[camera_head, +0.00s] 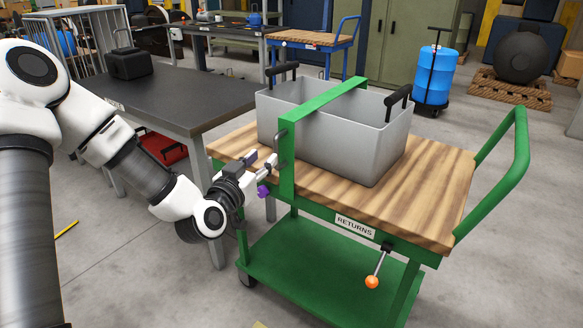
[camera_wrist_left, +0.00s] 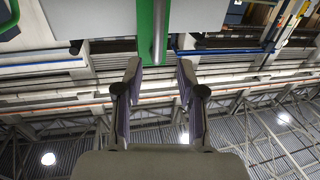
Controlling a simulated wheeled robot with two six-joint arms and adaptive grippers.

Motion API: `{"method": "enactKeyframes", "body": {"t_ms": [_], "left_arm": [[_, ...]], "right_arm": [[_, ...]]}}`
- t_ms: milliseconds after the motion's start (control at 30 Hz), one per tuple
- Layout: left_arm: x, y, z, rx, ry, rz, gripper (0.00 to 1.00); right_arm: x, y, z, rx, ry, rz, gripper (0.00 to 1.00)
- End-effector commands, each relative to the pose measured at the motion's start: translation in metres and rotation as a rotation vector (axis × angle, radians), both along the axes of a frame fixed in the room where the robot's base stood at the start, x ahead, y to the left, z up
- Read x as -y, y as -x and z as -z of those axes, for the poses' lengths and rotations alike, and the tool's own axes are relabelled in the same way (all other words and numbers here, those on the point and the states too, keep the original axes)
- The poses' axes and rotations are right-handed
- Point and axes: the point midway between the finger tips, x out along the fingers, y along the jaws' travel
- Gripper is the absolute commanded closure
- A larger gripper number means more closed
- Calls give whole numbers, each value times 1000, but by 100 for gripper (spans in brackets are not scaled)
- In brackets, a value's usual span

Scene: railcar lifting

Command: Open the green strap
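The green strap (camera_head: 334,103) is a rigid band over the grey bin (camera_head: 380,145), running down its near side to the cart's edge. A grey handle (camera_head: 281,147) sticks out from the strap's near upright. My left gripper (camera_head: 268,174) is beside this upright, just below the handle. In the left wrist view my left gripper (camera_wrist_left: 159,70) has its two fingers apart, with the grey handle (camera_wrist_left: 159,38) and green strap (camera_wrist_left: 145,28) ahead between the tips. I cannot tell whether a finger touches the handle. My right gripper is in neither view.
The bin stands on the wooden top (camera_head: 430,190) of a green cart with a push rail (camera_head: 505,170) at right. An orange-knobbed lever (camera_head: 372,281) hangs from its front. A dark table (camera_head: 180,95) stands behind my left arm. The floor at front left is open.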

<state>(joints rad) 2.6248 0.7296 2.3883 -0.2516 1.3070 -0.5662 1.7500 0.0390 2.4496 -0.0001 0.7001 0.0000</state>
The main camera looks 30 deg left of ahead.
Motion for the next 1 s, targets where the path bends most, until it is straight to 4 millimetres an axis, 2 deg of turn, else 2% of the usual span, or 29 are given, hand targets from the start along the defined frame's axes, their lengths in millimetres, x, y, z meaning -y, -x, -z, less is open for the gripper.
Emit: {"method": "enactKeyframes", "body": {"t_ms": [400, 700, 767, 800, 833, 1000], "left_arm": [[-7, -68, -1, -5, -5, 3, 61], [-8, -74, -2, -5, -1, 3, 61], [-8, -74, -1, -5, -1, 3, 82], [-8, -74, -1, -5, -1, 3, 97], [-8, -74, -1, -5, -1, 3, 100], [-8, -74, -2, -5, -1, 2, 100]], "right_arm": [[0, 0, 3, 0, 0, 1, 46], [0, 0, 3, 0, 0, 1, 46], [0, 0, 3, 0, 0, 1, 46], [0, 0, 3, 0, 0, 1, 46], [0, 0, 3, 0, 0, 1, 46], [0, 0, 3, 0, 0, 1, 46]]}}
